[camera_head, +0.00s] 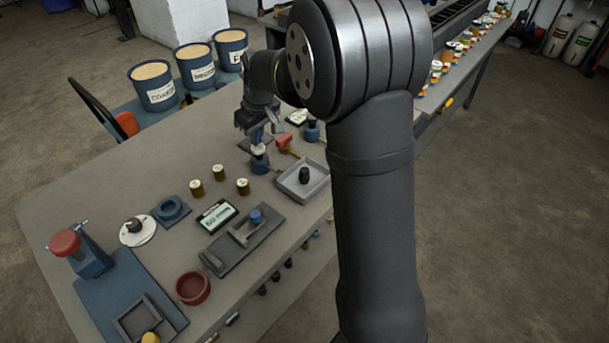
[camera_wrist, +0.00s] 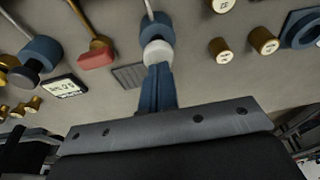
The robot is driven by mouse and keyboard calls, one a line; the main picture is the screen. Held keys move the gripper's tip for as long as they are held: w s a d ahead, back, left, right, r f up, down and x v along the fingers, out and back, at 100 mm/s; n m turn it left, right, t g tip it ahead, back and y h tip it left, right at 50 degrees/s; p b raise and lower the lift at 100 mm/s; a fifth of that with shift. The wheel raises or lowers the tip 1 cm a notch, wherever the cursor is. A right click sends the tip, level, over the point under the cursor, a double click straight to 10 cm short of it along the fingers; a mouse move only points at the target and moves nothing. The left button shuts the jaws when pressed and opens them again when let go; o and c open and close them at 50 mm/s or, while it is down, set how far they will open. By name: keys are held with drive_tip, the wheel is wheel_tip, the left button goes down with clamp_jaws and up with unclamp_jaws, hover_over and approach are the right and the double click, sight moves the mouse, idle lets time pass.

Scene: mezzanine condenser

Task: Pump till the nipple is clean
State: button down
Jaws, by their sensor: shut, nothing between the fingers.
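A small blue unit with a white cap (camera_head: 259,152) stands on the bench; the cap (camera_wrist: 157,53) also shows in the wrist view. My gripper (camera_head: 256,134) is shut and empty, with its blue fingertips (camera_wrist: 159,68) right at the white cap. I cannot tell whether they touch it. A similar blue unit with a dark cap (camera_head: 311,129) stands to the right; it also shows in the wrist view (camera_wrist: 27,74). A red-handled brass piece (camera_head: 286,142) lies between the two units. I cannot make out which part is the nipple or whether it is clean.
A grey tray (camera_head: 285,186) holds a dark knob, near the front edge. Several brass cylinders (camera_head: 218,172) stand left of the units. A display (camera_head: 217,216), a red bowl (camera_head: 193,288) and a red-topped press (camera_head: 81,252) are farther left. Blue buckets (camera_head: 155,88) stand behind.

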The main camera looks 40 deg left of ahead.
drive_tip(key=shift+f, duration=1.4)
drive_tip(key=shift+r, duration=2.85)
drive_tip(key=shift+f, duration=1.8)
